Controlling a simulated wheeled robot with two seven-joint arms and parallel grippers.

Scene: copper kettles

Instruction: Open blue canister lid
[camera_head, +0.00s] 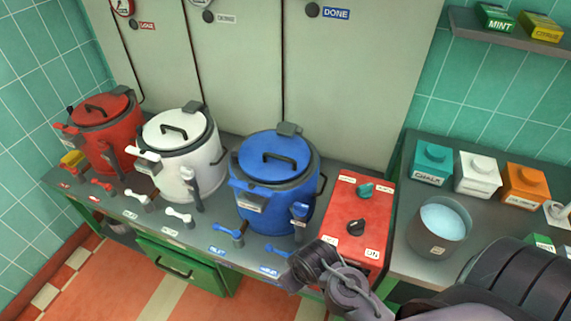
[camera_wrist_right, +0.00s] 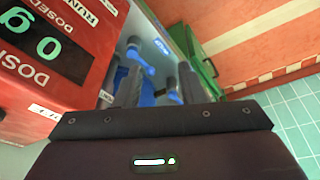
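The blue canister (camera_head: 262,201) stands on the counter, third from the left. Its blue lid (camera_head: 270,157) is shut and has a dark arched handle on top. A grey hinge-like block (camera_head: 289,129) is at the lid's back. My right gripper (camera_head: 303,268) is low in front of the red box, to the right of and below the canister, apart from the lid. In the right wrist view its two dark fingers (camera_wrist_right: 155,88) stand apart, with blue parts visible beyond them. I cannot make out the blue lid in that view. My left gripper is not in view.
The red box (camera_head: 357,215) with knobs stands right of the blue canister. White (camera_head: 182,147) and red (camera_head: 105,132) canisters stand left. Blue levers (camera_head: 236,233) line the counter front. A grey pot (camera_head: 438,228) and several small boxes are on the right counter.

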